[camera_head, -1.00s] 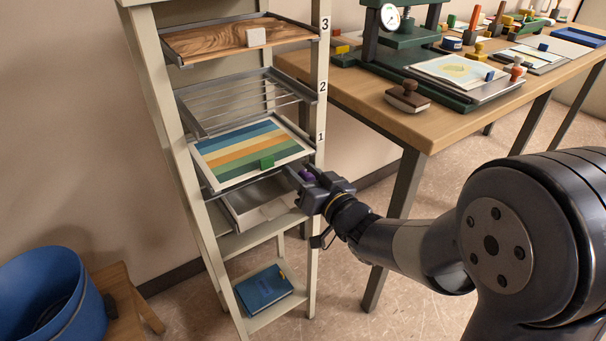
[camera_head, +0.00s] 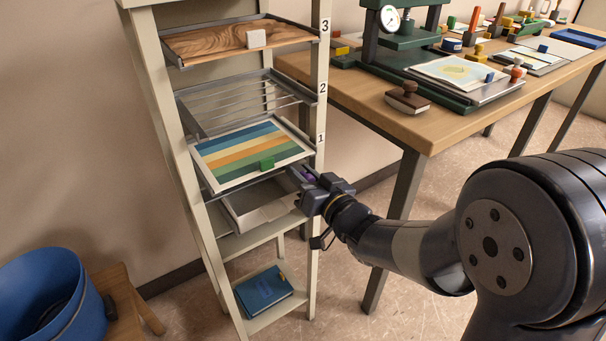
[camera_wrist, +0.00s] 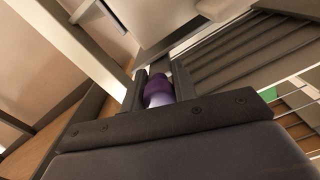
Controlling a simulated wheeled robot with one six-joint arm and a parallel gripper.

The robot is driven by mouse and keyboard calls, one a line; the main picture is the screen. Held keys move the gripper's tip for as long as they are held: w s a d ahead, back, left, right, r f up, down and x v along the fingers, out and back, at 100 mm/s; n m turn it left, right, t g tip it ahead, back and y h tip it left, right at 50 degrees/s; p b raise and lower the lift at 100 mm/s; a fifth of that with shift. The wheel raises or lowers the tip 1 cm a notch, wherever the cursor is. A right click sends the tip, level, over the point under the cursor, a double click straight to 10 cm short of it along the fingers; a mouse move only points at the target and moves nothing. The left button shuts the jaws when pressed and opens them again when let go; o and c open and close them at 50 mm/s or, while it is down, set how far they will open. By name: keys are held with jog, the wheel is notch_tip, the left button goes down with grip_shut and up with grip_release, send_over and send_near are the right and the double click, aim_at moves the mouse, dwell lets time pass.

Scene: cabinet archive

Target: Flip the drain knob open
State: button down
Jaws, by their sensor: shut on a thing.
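The purple drain knob (camera_wrist: 159,86) shows between the two dark fingers of my gripper (camera_wrist: 160,72) in the wrist view. My gripper is shut on it. In the head view my gripper (camera_head: 308,182) is at the right front post of the rack, below the label 1, and a bit of the purple knob (camera_head: 309,174) shows at the fingers. A grey tray (camera_head: 238,212) with a pale inside sits under the striped-print shelf, just left of my gripper. The knob's lower part and its mount are hidden by the fingers.
The rack holds a striped print (camera_head: 235,160) with a green block, an empty wire shelf (camera_head: 240,105) and a wooden board (camera_head: 210,42) above. A blue book (camera_head: 265,288) lies on the bottom shelf. A wooden table (camera_head: 440,125) stands right; a blue bucket (camera_head: 75,270) stands left.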

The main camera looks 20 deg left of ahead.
jog(key=shift+d, duration=0.1)
jog(key=v, duration=0.4)
jog(key=shift+s+f, duration=0.1)
jog(key=c, duration=1.2)
grip_release()
jog(key=shift+d, duration=0.1)
jog(key=p+v, duration=0.1)
jog(key=v, duration=1)
